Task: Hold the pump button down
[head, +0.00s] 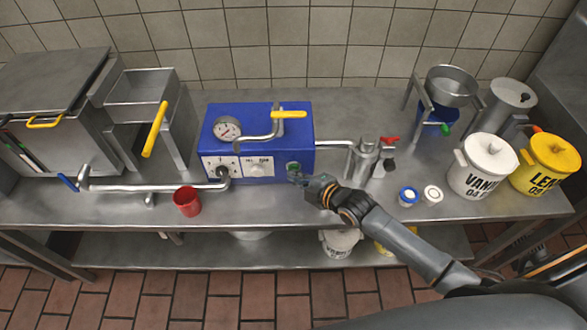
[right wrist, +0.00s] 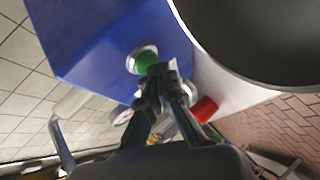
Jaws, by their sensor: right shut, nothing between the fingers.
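A blue pump box (head: 258,120) stands on the steel counter against the tiled wall. The green button (head: 293,168) sits in a pale round ring on the lower right of its front. My right gripper (head: 295,177) is shut and empty, its tips at the button. In the right wrist view the closed fingertips (right wrist: 160,72) overlap the lower right edge of the green button (right wrist: 141,62). I cannot tell whether they touch it or whether it is pressed in. My left gripper is not in view.
A red cup (head: 187,201) stands under the spout pipe (head: 150,187). A steel canister (head: 361,162) stands right of the pump box.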

